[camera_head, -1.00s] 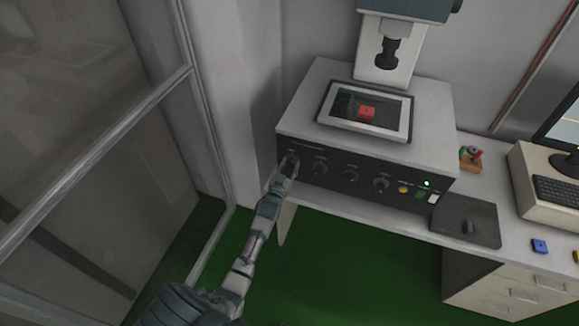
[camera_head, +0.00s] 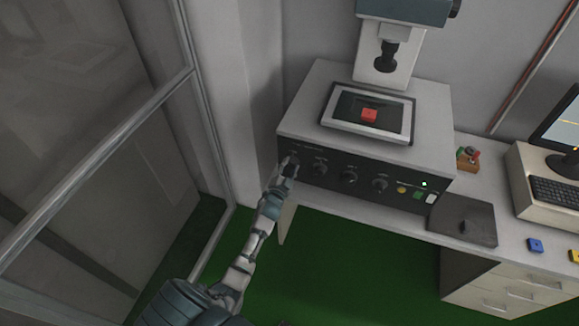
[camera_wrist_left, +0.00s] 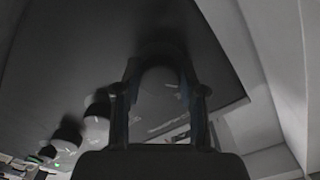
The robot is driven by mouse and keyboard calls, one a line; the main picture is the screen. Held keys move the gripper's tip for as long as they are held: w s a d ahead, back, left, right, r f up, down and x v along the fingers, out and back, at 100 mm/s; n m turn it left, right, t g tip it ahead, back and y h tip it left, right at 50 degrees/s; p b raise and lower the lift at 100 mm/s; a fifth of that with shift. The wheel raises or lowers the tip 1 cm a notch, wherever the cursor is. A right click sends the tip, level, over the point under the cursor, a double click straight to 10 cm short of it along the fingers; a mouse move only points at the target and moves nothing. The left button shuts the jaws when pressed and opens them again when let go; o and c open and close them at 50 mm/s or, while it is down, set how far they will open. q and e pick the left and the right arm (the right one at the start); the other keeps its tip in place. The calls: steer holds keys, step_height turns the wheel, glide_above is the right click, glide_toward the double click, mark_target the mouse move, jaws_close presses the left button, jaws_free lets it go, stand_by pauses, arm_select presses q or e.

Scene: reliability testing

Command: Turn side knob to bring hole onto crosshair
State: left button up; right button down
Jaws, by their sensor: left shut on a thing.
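The grey machine (camera_head: 315,128) has a dark front panel with a row of dark knobs. My left gripper (camera_head: 288,164) is shut on the leftmost knob, mostly hidden by the fingers in the head view. In the left wrist view, my left gripper (camera_wrist_left: 163,95) has one finger on each side of the rounded dark knob (camera_wrist_left: 160,80). A red block (camera_head: 369,116) lies inside the pale-framed stage (camera_head: 325,118) on top, below the dark lens (camera_head: 386,56). The hole and crosshair cannot be made out. My right gripper is not in view.
More knobs (camera_head: 349,174), a yellow button (camera_head: 401,190) and a lit green light (camera_head: 424,184) line the panel. A framed glass panel (camera_head: 90,150) is at left.

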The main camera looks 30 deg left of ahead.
arm_select(q)
steer(key=m, duration=0.5)
steer(key=shift+f+m, duration=0.15)
steer(key=shift+m, duration=0.25)
steer(key=shift+d, duration=0.1)
stand_by(0.3)
steer(key=o, duration=1.1)
steer(key=shift+o, duration=0.2)
steer(key=v, duration=1.2)
